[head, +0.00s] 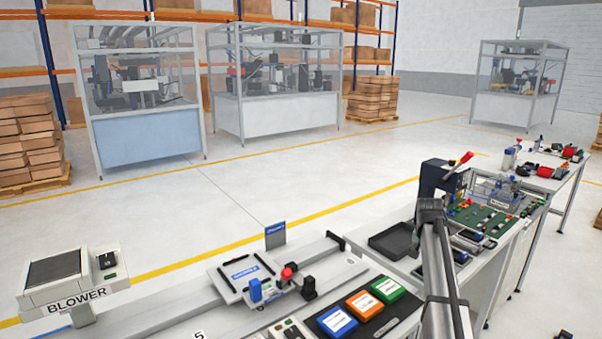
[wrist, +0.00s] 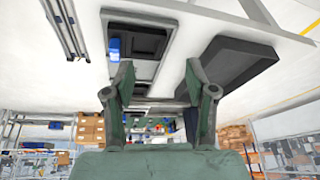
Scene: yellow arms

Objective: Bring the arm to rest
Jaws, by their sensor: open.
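My gripper (wrist: 160,75) shows at the middle of the wrist view, with its two green-grey fingers spread apart and nothing between them. The wrist view looks upside down, with shelves and boxes near its bottom. My grey arm reaches over the bench at the lower right of the head view. I cannot make out the gripper's fingers in the head view.
A black tray (head: 393,241) lies on the bench, left of my arm. Blue, orange (head: 365,305) and green boxes stand in front of it. A dark press with a red handle (head: 440,178) and a green board (head: 488,218) are beyond my arm. Floor behind the bench is clear.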

